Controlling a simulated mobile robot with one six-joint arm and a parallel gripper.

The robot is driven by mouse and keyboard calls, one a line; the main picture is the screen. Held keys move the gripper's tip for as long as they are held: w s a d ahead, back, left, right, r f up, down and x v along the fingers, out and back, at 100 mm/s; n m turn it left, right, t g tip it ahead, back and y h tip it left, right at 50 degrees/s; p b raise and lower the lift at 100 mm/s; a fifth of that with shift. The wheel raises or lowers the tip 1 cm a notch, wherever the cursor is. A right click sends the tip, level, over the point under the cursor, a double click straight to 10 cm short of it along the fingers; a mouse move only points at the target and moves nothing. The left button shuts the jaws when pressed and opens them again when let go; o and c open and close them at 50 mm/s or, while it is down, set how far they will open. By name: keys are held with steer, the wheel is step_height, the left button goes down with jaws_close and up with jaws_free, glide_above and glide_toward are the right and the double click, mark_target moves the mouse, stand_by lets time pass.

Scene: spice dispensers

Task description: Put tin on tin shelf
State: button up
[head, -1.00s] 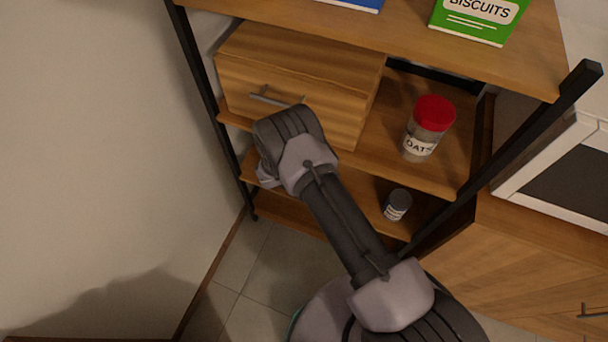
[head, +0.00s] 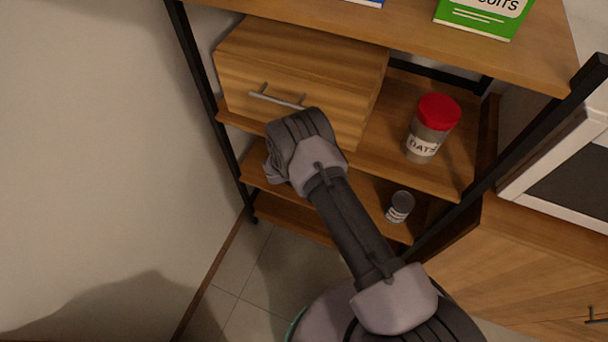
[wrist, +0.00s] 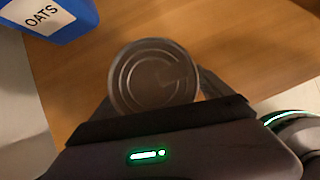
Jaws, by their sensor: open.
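A round metal tin (wrist: 153,75) shows its ringed lid in the wrist view, right at the mouth of my gripper (wrist: 157,93). The fingers stand open on either side of the tin; whether they touch it I cannot tell. In the head view my wrist and gripper reach in at the left of the lower shelf (head: 368,188), mostly hidden by my arm, and that tin is hidden there too. A small grey tin (head: 399,207) with a pale label stands on the right of this shelf, apart from my gripper.
A blue box labelled OATS (wrist: 48,17) stands close behind the tin at the left. Above are a wooden drawer (head: 295,85) with a metal handle and a red-lidded oats jar (head: 432,128). Black shelf posts (head: 207,100) flank the opening. A green box (head: 482,16) stands on top.

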steer(key=p+v, duration=0.3)
steer(key=v, duration=0.4)
steer(key=shift+w+r+p, duration=0.1)
steer(key=shift+r+p, duration=0.1)
steer(key=shift+p, duration=0.15)
steer(key=shift+a+r, duration=0.1)
steer(key=shift+r, duration=0.05)
steer(key=shift+s, duration=0.3)
